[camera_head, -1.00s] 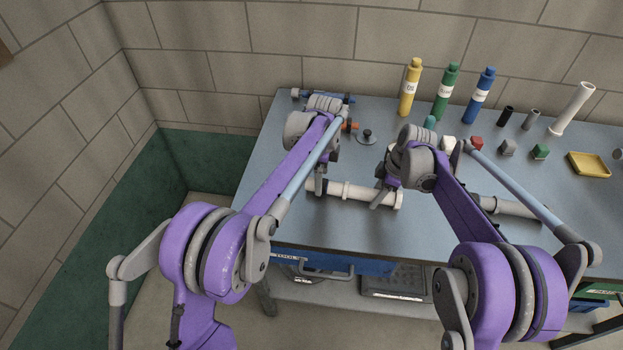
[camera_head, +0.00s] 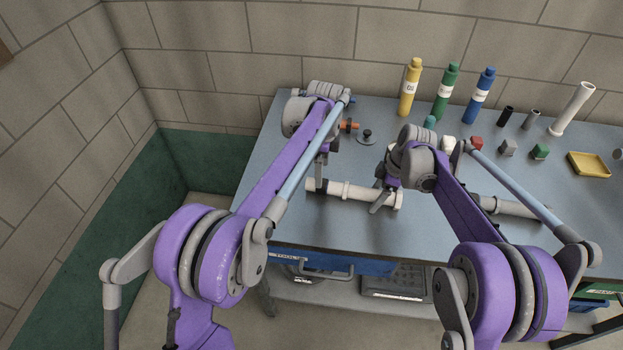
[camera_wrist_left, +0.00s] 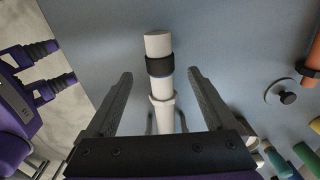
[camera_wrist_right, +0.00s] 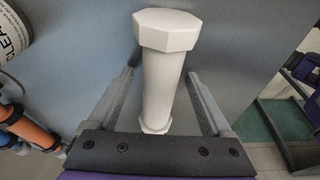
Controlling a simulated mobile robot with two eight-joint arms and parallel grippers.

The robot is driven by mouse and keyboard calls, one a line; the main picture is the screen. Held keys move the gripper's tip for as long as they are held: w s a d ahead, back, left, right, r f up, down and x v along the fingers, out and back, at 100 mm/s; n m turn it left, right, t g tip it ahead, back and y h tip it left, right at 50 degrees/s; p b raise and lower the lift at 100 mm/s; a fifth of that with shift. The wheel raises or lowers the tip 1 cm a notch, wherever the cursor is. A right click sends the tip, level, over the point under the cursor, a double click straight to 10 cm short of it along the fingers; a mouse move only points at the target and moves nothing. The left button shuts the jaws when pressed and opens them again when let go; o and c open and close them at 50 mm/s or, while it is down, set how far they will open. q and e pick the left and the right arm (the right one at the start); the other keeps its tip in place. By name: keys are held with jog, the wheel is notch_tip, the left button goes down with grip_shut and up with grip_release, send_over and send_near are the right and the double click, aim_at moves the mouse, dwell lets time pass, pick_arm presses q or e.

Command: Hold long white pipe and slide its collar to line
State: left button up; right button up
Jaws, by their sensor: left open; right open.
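The long white pipe (camera_head: 360,193) lies on the blue-grey bench, running left to right. In the left wrist view its plain end, a dark band (camera_wrist_left: 160,66) and a white raised collar (camera_wrist_left: 162,99) show, with the collar nearer me than the band. My left gripper (camera_wrist_left: 160,88) is open, its fingers on either side of the pipe and apart from it. In the right wrist view the pipe's octagonal white end (camera_wrist_right: 168,30) shows. My right gripper (camera_head: 382,196) is open, its fingers on either side of the pipe by that end. The wrist bodies hide the pipe's middle in the wrist views.
Yellow (camera_head: 409,90), green (camera_head: 445,92) and blue (camera_head: 480,95) bottles stand at the back. A white tube (camera_head: 573,108) stands and a yellow tray (camera_head: 589,164) lies at the right. A black knob on a disc (camera_head: 366,137) sits behind the pipe. The bench front is clear.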

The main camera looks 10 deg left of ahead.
jog(key=shift+r, duration=0.1)
